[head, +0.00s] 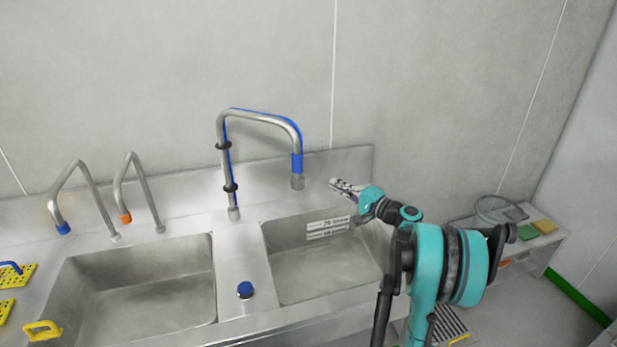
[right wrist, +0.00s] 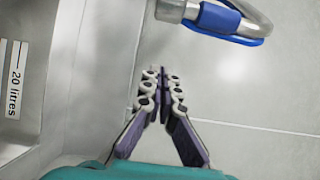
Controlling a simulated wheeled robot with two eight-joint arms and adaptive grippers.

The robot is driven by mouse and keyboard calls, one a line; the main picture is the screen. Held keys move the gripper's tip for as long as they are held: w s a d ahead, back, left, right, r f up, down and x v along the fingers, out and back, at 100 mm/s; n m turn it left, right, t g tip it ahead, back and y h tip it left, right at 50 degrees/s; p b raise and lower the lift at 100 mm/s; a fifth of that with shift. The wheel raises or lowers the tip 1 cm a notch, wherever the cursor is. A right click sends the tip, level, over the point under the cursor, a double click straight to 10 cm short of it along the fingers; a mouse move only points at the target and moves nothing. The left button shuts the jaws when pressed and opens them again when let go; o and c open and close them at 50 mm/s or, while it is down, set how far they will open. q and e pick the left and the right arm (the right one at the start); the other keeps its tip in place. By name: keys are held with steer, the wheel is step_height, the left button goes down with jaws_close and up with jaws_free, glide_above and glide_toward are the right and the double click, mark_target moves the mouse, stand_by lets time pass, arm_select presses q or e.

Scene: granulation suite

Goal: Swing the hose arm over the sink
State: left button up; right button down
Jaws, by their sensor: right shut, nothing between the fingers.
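The hose arm (head: 262,117) is a bent steel pipe with a blue hose along it, rising behind the sinks. Its blue-collared end (head: 297,165) hangs over the back of the right sink basin (head: 300,285). In the right wrist view the hose arm's blue end (right wrist: 217,18) shows at the top. My right gripper (head: 335,184) is shut and empty, to the right of the hose end and apart from it. Its closed fingers (right wrist: 163,75) also show in the right wrist view. My left gripper is not in view.
The left basin (head: 150,295) has two smaller taps (head: 72,170) behind it. A blue knob (head: 245,289) stands between the basins. A yellow handle (head: 43,330) is at lower left. A low shelf (head: 545,240) with sponges is at right. The wall is close behind the hose arm.

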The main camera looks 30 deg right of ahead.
steer(key=w+a+b, duration=0.3)
steer(key=w+a, duration=0.3)
steer(key=w, duration=0.1)
steer(key=shift+w, duration=0.25)
stand_by(0.3)
steer(key=shift+s+a, duration=0.1)
steer(key=shift+a, duration=0.05)
